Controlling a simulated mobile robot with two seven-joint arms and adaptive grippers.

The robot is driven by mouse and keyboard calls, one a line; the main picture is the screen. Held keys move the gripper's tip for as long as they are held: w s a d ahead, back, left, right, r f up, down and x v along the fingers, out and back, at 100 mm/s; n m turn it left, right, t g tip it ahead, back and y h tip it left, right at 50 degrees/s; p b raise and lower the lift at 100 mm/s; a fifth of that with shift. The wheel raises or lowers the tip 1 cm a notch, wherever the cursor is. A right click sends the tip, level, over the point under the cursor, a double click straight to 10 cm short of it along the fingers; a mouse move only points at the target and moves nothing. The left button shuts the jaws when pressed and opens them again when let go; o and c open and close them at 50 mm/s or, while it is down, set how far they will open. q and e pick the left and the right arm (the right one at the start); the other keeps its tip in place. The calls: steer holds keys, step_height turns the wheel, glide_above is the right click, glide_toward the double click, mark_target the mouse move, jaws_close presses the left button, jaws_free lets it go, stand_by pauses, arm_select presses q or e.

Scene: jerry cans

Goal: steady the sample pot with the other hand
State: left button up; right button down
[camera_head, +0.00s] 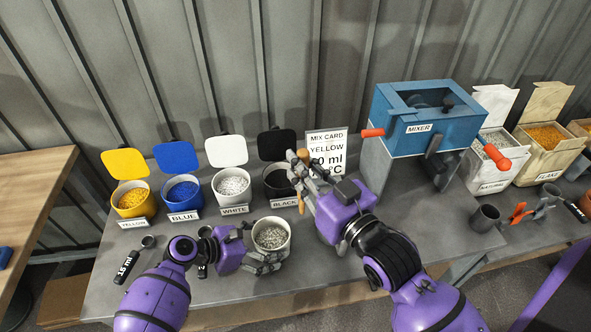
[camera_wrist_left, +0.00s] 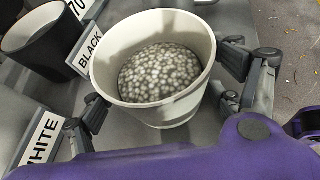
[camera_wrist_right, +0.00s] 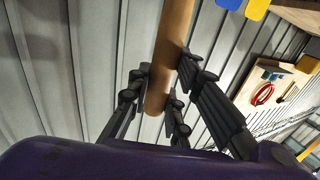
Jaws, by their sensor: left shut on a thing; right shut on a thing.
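The sample pot (camera_head: 271,237), a white round pot with speckled grey-white pellets, is at the front of the bench. My left gripper (camera_head: 266,256) is shut on it, with fingers on both sides of its wall. The pot (camera_wrist_left: 190,105) looks upright in the left wrist view, below the rim of which the fingers press. My right gripper (camera_head: 303,182) is shut on a brown wooden rod (camera_wrist_right: 172,50), held steeply upright behind the pot, near the black tub and the mix card. The rod's lower end shows between the fingers in the right wrist view.
Lidded tubs of yellow (camera_head: 131,199), blue (camera_head: 182,193), white (camera_head: 231,185) and black (camera_head: 277,182) stand behind the pot. The mix card (camera_head: 327,145) is partly hidden. A blue mixer (camera_head: 420,120) stands right. A 15 ml scoop (camera_head: 130,265) lies front left.

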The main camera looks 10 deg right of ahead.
arm_select(q)
steer(key=shift+s+f, duration=0.1)
steer(key=shift+f, duration=0.05)
steer(key=o, duration=1)
steer(key=shift+o, duration=1)
